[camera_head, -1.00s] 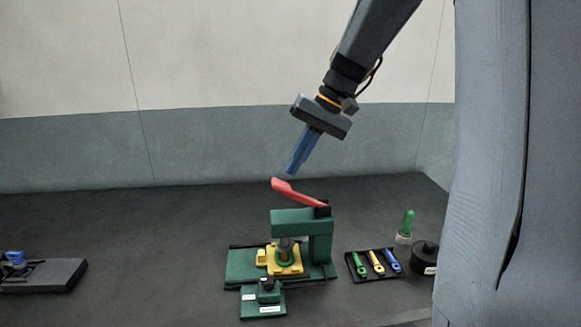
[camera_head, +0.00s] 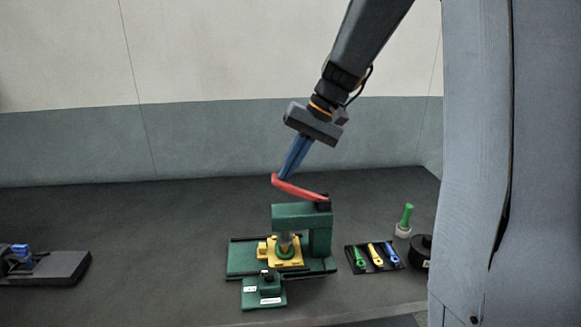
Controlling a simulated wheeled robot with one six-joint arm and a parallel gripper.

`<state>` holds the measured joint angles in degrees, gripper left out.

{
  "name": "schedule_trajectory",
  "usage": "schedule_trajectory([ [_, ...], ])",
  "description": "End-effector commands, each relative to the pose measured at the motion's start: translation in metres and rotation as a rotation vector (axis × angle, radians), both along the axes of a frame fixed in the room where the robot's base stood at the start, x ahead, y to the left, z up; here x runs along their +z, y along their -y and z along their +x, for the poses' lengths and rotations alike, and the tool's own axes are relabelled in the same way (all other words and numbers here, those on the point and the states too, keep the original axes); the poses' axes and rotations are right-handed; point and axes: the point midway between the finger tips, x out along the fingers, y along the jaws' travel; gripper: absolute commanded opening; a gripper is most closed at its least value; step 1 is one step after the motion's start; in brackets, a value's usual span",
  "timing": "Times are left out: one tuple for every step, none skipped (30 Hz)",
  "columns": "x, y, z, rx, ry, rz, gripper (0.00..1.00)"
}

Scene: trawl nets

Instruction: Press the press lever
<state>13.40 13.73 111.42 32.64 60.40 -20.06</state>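The green press (camera_head: 302,217) stands on the dark table, with its red press lever (camera_head: 300,189) sloping from the raised left end down to a dark pivot at the right. Nothing shows between the fingers.
A dark tray (camera_head: 374,257) with green, yellow and blue pieces lies right of the press. A grey fixture with a blue part (camera_head: 50,268) sits far left. The table between is clear.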

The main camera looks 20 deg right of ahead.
Motion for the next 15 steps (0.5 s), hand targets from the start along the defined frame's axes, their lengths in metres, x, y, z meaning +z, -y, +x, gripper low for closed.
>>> schedule_trajectory([
  [-0.003,-0.003,0.000,0.000,-0.001,0.001,0.00],
  [-0.004,-0.004,0.001,0.001,-0.002,0.001,0.00],
  [-0.006,-0.006,0.001,0.001,-0.002,0.001,0.00],
  [-0.007,-0.007,0.002,0.001,-0.002,0.001,0.00],
  [-0.009,-0.009,0.002,0.000,-0.001,0.001,0.00],
  [-0.012,-0.011,0.002,0.000,-0.001,0.001,0.00],
  [-0.014,-0.013,0.003,0.000,-0.001,0.001,0.00],
  [-0.016,-0.015,0.003,0.001,-0.002,0.001,0.00],
  [-0.019,-0.017,0.003,0.001,-0.002,0.001,0.00],
  [-0.021,-0.018,0.004,0.001,-0.002,0.001,0.00],
  [-0.023,-0.020,0.004,0.001,-0.002,0.001,0.00],
  [-0.027,-0.022,0.004,0.001,-0.002,0.001,0.00],
  [-0.029,-0.024,0.004,0.001,-0.002,0.001,0.00],
  [-0.031,-0.025,0.005,0.001,-0.002,0.001,0.00],
  [-0.034,-0.027,0.005,0.001,-0.002,0.001,0.00],
])
